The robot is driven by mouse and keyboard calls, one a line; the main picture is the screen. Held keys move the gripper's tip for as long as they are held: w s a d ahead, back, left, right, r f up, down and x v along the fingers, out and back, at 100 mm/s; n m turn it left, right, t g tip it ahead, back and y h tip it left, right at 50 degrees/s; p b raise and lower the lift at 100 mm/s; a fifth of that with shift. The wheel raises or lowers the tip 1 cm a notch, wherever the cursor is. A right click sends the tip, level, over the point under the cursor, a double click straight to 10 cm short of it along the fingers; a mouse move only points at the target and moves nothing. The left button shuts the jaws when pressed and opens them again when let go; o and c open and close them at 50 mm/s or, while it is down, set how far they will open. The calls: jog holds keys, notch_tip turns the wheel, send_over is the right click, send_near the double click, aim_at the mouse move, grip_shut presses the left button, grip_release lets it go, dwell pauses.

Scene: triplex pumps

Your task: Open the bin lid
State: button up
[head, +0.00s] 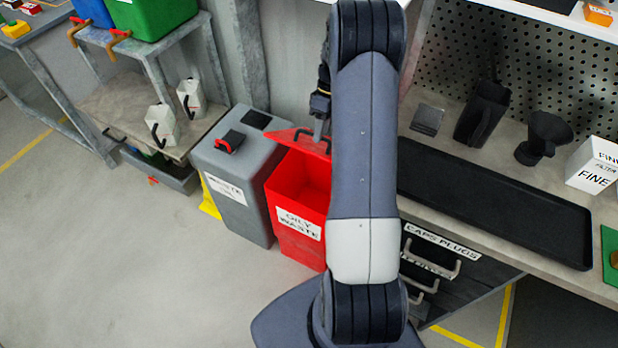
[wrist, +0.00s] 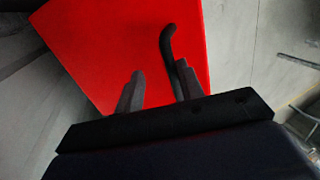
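The red bin (head: 290,246) labelled OILY WASTE stands on the floor left of my arm in the head view, and its inside shows. Its red lid (head: 287,137) is raised at the back, tilted up off the rim. The dark lid handle (head: 301,132) is partly hidden by my gripper (head: 320,130). In the wrist view the red lid (wrist: 110,45) fills the upper middle. My gripper (wrist: 158,90) has its fingers apart, over the lid. The curved black handle (wrist: 168,45) runs down beside the inner side of the right finger; I cannot tell whether they touch.
A grey bin (head: 228,185) with a label stands close to the left of the red one. A workbench with a long black tray (head: 490,205) and drawers (head: 430,265) is on the right. A shelf with white jugs (head: 160,127) is at the left. The floor at front left is clear.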

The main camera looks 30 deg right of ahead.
jog(key=s+a+f+b, duration=0.4)
jog(key=a+f+b, duration=0.3)
jog(key=f, duration=0.4)
jog(key=shift+s+a, duration=0.15)
jog(key=shift+s, duration=0.15)
jog(key=shift+r, duration=0.1)
jog(key=shift+c, duration=0.5)
